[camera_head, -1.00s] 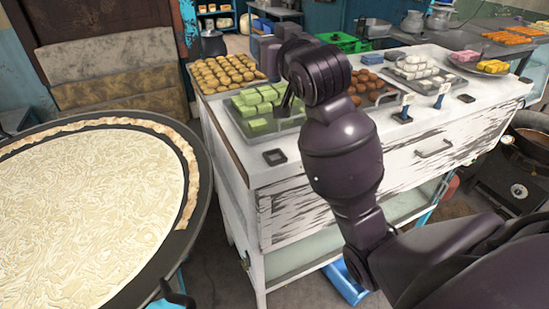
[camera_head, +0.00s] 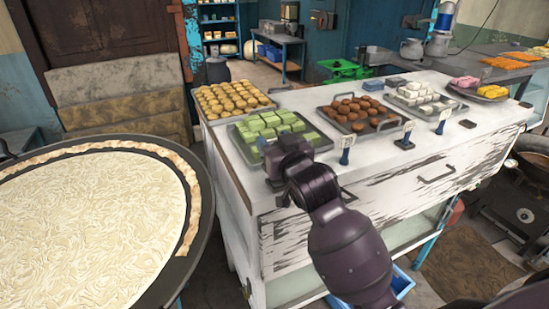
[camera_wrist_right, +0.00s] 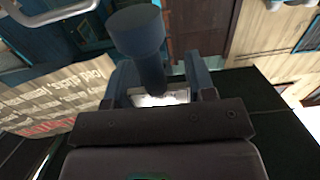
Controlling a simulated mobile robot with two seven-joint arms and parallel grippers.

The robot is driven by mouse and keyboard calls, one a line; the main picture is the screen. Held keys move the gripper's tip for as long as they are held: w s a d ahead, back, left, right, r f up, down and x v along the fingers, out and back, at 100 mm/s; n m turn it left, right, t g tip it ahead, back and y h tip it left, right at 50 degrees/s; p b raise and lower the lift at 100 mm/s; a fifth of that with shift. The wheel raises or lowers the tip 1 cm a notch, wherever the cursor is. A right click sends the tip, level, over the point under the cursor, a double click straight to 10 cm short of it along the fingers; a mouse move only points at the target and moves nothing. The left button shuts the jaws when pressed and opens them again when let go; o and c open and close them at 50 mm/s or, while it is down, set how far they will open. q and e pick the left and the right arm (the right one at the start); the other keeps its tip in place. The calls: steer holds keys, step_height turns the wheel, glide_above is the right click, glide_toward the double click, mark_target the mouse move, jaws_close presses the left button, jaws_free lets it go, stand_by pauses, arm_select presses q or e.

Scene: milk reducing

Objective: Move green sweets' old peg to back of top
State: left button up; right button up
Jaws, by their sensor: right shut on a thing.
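The green sweets (camera_head: 275,124) lie in a metal tray (camera_head: 243,150) at the left part of the white cabinet top. My right gripper (camera_head: 285,160) is at the front of this tray, above the cabinet's front edge. In the right wrist view the gripper (camera_wrist_right: 160,88) is shut on a dark blue peg (camera_wrist_right: 138,32) with a round head. A card (camera_wrist_right: 62,98) with upside-down print shows beside the peg; I cannot tell whether it is attached. In the head view my gripper hides the peg. My left gripper is not in view.
A tray of yellow balls (camera_head: 232,98), a tray of brown balls (camera_head: 358,112) and white sweets (camera_head: 420,94) share the white top (camera_head: 385,165). Blue pegs (camera_head: 346,146) stand along its front. A big round pan (camera_head: 90,225) is at left.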

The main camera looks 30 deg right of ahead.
steer(key=shift+f, duration=2.05)
steer(key=shift+f, duration=0.2)
steer(key=o, duration=0.9)
